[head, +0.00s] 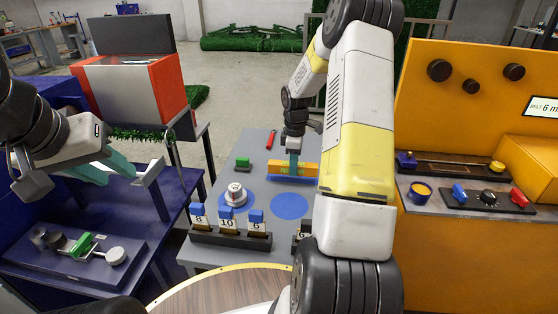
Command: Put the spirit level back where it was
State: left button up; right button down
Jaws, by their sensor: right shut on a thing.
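The spirit level (308,168) is a yellow-orange bar in the middle of the head view, at the far part of the grey table (254,160). My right gripper (293,168) reaches down from above and is shut on it near its middle. A blue rectangular patch (290,179) shows along the bar's near edge. I cannot tell whether the bar touches it or is slightly above it. My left gripper (112,170) is over the dark blue bench at the left, with its teal fingers apart and nothing seen between them.
A white round dial (235,194) stands on a blue circle. An empty blue circle (290,206) lies beside it. A green block (243,162) and a red-handled tool (271,139) lie farther back. A dark rack (229,237) with numbered tags stands in front. My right arm hides the table's right side.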

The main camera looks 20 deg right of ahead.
jog(key=shift+f, duration=1.2)
jog(key=shift+f, duration=0.15)
jog(key=c, duration=1.1)
grip_release()
